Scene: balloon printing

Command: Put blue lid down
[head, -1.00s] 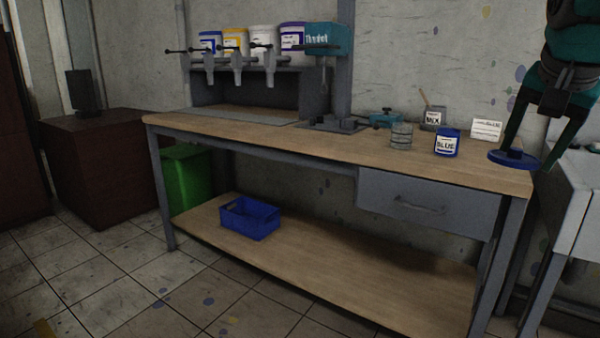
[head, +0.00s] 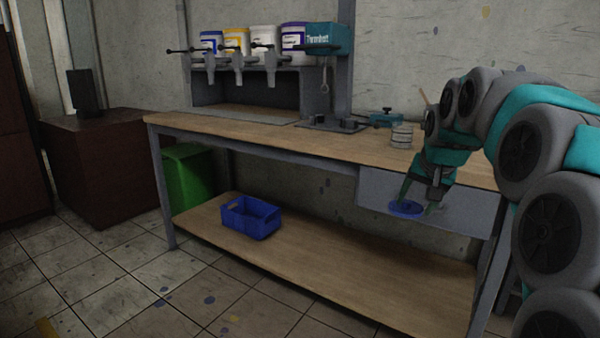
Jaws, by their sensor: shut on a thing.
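The blue lid (head: 404,209) is a flat round disc in the head view, in front of the grey drawer of the workbench and lower in the picture than the bench top. My gripper (head: 420,207) points down and is shut on the lid. The lid looks held clear in the air, roughly level. My arm covers the right part of the bench top, so the blue jar is hidden.
The wooden bench top (head: 270,130) has free room at its middle and left. A wire-like cup (head: 402,135) stands near my arm. Below are a wooden shelf (head: 330,270) with a blue crate (head: 250,218), and a green bin (head: 187,177).

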